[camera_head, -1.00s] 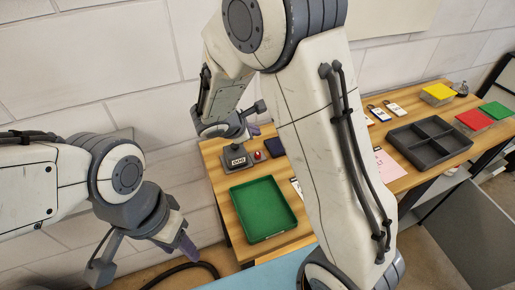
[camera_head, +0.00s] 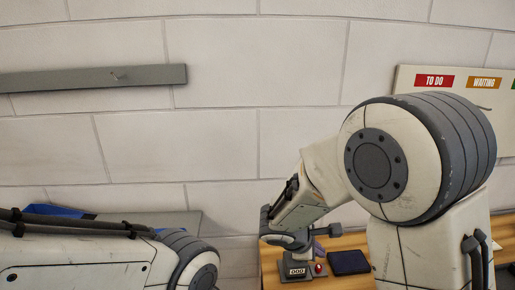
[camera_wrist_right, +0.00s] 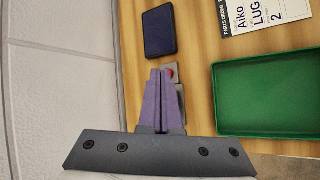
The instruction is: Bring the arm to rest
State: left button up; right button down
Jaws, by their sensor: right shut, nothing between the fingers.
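My right arm reaches over the wooden bench (camera_head: 345,242) from the right of the head view. My right gripper (camera_head: 318,246) is small there and partly hidden by its own wrist. In the right wrist view its purple fingers (camera_wrist_right: 160,76) are together with nothing between them. They are above the bench, over or close to the small grey device with the red button (camera_wrist_right: 171,72), which they partly cover. Only a link of my left arm shows at the lower left of the head view; its gripper is out of frame.
A grey counter reading 000 (camera_head: 296,271) and a dark blue pad (camera_head: 349,262) sit by the wall. The right wrist view shows a green tray (camera_wrist_right: 268,132) and a printed card (camera_wrist_right: 262,22). A wall rail (camera_head: 60,80) and a labelled board (camera_head: 405,78) are higher up.

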jog(key=s+a+r+m+g+y, duration=0.2)
jog(key=s+a, duration=0.4)
jog(key=s, duration=0.6)
jog(key=s+a+r+m+g+y, duration=0.1)
jog(key=s+a+m+y, duration=0.4)
jog(key=s, duration=0.7)
jog(key=shift+s+a+r+g+y, duration=0.35)
jog(key=shift+a+g, duration=0.35)
jog(key=shift+a, duration=0.3)
jog(key=shift+a, duration=0.1)
